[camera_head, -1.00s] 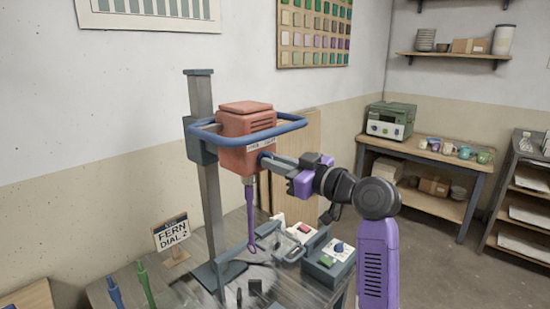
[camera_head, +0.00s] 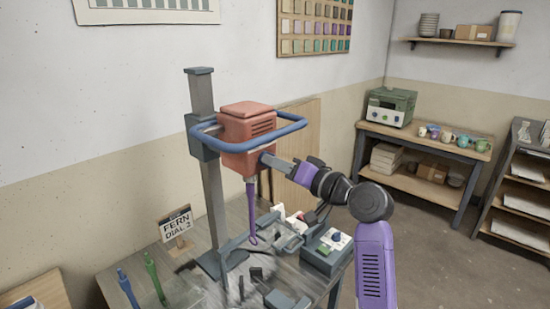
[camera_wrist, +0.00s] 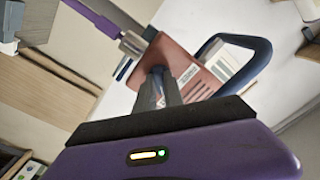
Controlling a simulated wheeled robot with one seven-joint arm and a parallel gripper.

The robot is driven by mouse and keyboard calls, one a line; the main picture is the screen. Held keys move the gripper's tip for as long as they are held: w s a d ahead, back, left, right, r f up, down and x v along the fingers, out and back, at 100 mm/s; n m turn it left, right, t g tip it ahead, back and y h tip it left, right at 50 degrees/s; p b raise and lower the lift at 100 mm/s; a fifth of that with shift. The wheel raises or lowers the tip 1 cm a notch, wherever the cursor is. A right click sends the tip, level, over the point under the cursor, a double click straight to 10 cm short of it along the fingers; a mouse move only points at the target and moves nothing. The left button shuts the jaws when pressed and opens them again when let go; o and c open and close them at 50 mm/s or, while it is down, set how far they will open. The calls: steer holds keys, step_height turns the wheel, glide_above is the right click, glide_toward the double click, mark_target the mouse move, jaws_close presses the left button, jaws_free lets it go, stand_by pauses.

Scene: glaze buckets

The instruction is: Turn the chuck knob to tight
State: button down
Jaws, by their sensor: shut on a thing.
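The mixer head (camera_head: 248,127) is a red box on a grey column, ringed by a blue handle. A purple mixing whisk (camera_head: 251,210) hangs from the chuck below it. My gripper (camera_head: 268,158) reaches the head's right side and is shut on a knob there. The knob itself is mostly hidden by the fingers. In the wrist view my gripper's fingers (camera_wrist: 165,85) meet at the face of the red mixer head (camera_wrist: 198,72), beside a small white label. The chuck (camera_wrist: 133,43) and the purple whisk (camera_wrist: 95,17) show at the upper left. The knob's setting cannot be read.
A grey control box (camera_head: 325,253) with a blue knob stands on the bench below my arm. A sign reading "FERN DIAL 2" (camera_head: 176,226) stands left of the column. Green and blue tools stand at the front left. The blue handle (camera_head: 293,122) passes close above my gripper.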

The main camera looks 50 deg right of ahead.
steer(key=shift+m+p, duration=0.3)
steer(key=shift+m, duration=0.3)
steer(key=c, duration=1.4)
jaws_free()
steer(key=shift+c, duration=0.2)
steer(key=shift+s, duration=0.15)
steer(key=s+b, duration=0.2)
steer(key=s, duration=0.5)
steer(key=shift+s+d, duration=0.15)
steer(key=shift+s, duration=0.15)
